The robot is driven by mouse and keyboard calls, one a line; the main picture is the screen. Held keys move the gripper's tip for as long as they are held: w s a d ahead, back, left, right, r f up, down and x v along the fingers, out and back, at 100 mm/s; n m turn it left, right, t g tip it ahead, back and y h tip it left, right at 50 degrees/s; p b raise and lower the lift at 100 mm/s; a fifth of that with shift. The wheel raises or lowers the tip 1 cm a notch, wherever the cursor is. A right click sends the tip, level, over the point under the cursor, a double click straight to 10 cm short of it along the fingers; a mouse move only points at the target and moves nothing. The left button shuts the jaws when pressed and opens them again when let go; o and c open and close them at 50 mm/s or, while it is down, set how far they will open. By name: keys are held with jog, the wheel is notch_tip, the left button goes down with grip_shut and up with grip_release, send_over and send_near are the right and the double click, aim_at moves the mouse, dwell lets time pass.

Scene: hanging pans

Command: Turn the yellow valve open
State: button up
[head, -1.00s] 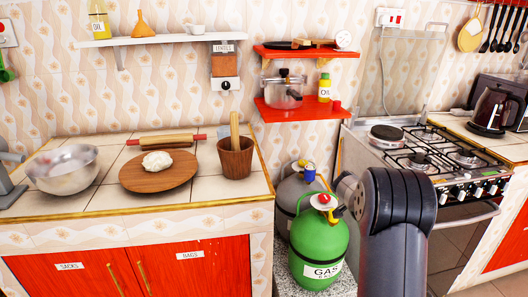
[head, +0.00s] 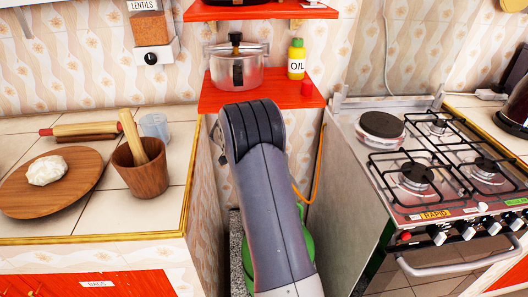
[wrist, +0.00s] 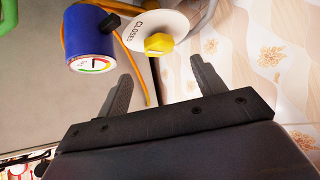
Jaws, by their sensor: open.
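The yellow valve (wrist: 159,43) shows in the wrist view as a small knob on a white disc (wrist: 140,30) marked CLOSED. A blue gauge (wrist: 88,38) with a coloured dial sits to its left. My gripper (wrist: 164,85) is open and empty, with one finger on each side of the picture below the valve. The valve lies beyond the fingertips, roughly between them, and apart from them. In the head view, my arm hides the valve, my gripper and most of the green gas bottle (head: 248,264).
A counter (head: 105,215) stands left of the gap and a stove (head: 350,190) right of it. A red shelf (head: 240,100) with a pressure cooker (head: 237,70) and an oil bottle (head: 296,60) is above. An orange hose (head: 318,170) runs beside my arm.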

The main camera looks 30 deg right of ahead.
jog(key=x, duration=0.7)
jog(key=shift+w+d+f, duration=0.1)
jog(key=shift+d+f, duration=0.15)
jog(key=shift+c, duration=0.3)
jog(key=c, duration=0.9)
jog(key=shift+c, duration=0.2)
